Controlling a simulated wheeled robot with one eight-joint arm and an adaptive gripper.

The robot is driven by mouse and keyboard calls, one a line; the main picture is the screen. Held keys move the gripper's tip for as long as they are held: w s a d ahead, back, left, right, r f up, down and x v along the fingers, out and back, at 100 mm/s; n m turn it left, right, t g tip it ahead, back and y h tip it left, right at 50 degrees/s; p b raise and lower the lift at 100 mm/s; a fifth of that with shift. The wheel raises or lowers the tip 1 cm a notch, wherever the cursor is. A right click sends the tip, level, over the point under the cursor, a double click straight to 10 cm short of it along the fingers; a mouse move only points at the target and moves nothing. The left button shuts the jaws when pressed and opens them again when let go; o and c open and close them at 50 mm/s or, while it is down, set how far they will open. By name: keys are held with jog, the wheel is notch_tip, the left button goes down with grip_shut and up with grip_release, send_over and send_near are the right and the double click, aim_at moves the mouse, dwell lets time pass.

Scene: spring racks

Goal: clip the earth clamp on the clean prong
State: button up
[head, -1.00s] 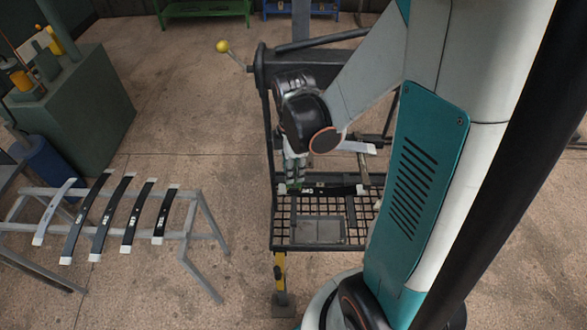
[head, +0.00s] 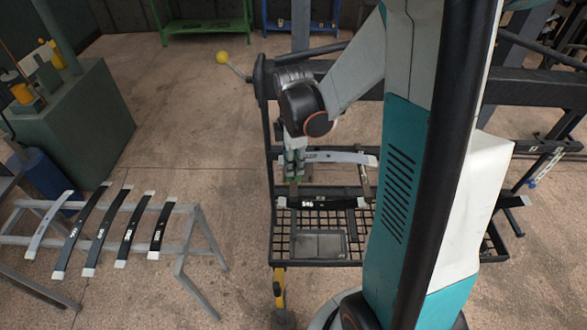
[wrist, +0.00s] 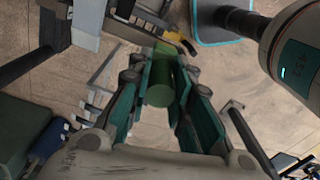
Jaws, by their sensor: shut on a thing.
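My gripper (head: 294,165) hangs over the black rack, near the left end of a pale leaf spring. In the wrist view my gripper (wrist: 165,70) is shut on a green piece (wrist: 161,92) with a round end, held between its two teal fingers. I take this piece as the earth clamp; its jaws are hidden. A short upright prong (head: 365,182) stands at the right side of the rack, by the pale spring. I cannot tell whether it is the clean prong. The held clamp appears apart from any prong.
A pale spring (head: 340,157) and a black spring (head: 325,203) lie across the rack (head: 268,225). A flat grey plate (head: 319,244) lies on its mesh. Several springs (head: 100,232) rest on a grey stand at left. A yellow-knobbed lever (head: 222,58) sticks out behind. Open floor separates stand and rack.

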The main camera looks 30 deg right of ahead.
jog(key=shift+w+d+f+b, duration=0.45)
jog(key=shift+w+f+b, duration=0.15)
jog(key=shift+f+b, duration=0.25)
jog(key=shift+w+d+f+b, duration=0.4)
jog(key=shift+w+f+b, duration=0.2)
jog(key=shift+f+b, duration=0.15)
jog(key=shift+f+b, duration=0.75)
jog(key=shift+b, duration=0.45)
dwell(1.2)
jog(key=o, duration=1)
jog(key=shift+r, duration=0.1)
notch_tip(320, 180, up, 12)
jog(key=shift+f, duration=0.1)
jog(key=shift+a, duration=0.1)
